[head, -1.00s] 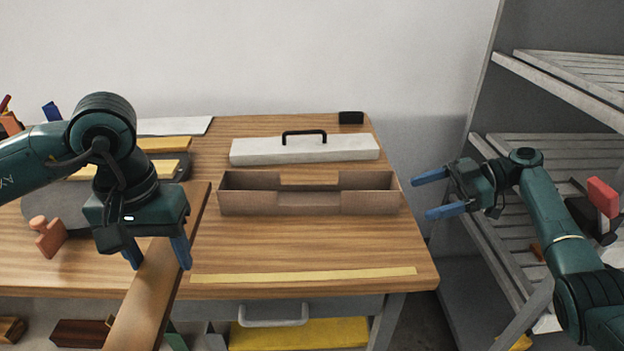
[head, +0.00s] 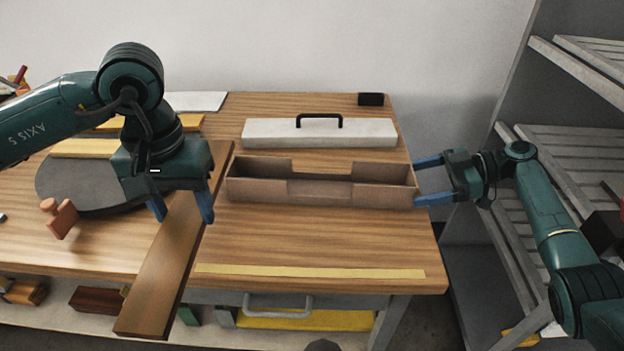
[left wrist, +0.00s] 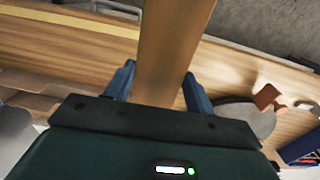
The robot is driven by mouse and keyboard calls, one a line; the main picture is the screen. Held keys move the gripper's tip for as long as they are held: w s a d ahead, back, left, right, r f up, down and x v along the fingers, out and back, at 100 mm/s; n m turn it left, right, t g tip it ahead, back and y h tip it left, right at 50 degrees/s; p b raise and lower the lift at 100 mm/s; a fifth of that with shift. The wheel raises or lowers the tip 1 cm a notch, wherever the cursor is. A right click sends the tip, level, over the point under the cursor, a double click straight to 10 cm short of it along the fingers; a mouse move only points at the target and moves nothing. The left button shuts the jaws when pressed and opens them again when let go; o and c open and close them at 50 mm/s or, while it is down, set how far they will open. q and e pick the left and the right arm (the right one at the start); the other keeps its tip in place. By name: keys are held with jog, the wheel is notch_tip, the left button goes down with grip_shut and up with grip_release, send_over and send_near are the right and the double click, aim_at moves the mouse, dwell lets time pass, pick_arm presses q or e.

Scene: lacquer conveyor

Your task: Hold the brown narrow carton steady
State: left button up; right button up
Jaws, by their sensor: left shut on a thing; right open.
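The brown narrow carton (head: 335,190) stands on the table with its top open and looks empty. My right gripper (head: 416,182) is open at the carton's right end, one finger toward the far side and one toward the near side. I cannot tell whether the fingers touch it. My left gripper (head: 183,214) is shut on a long brown wooden board (head: 165,275), left of the carton. The board slants toward the table's front edge and past it. In the left wrist view the board (left wrist: 165,50) runs between both fingers.
Behind the carton lies a pale lid (head: 320,136) with a black handle. A yellow strip (head: 310,272) lies along the table's front (head: 330,235). A grey round plate (head: 85,190) and an orange knobbed piece (head: 62,218) are at left. Grey slatted shelves (head: 560,150) stand right.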

aim_at(412, 185)
pick_arm(q)
jog(key=shift+f+b, duration=0.4)
jog(key=shift+f, duration=0.3)
pick_arm(e)
jog(key=shift+x, duration=1.65)
jog(key=shift+f, duration=0.1)
jog(key=c, duration=0.7)
pick_arm(q)
jog(key=w+d+n, duration=1.7)
jog(key=w+d, duration=0.2)
jog(key=d, duration=0.1)
jog(key=shift+w+d+r+n, duration=0.25)
jog(key=shift+d+n, duration=0.05)
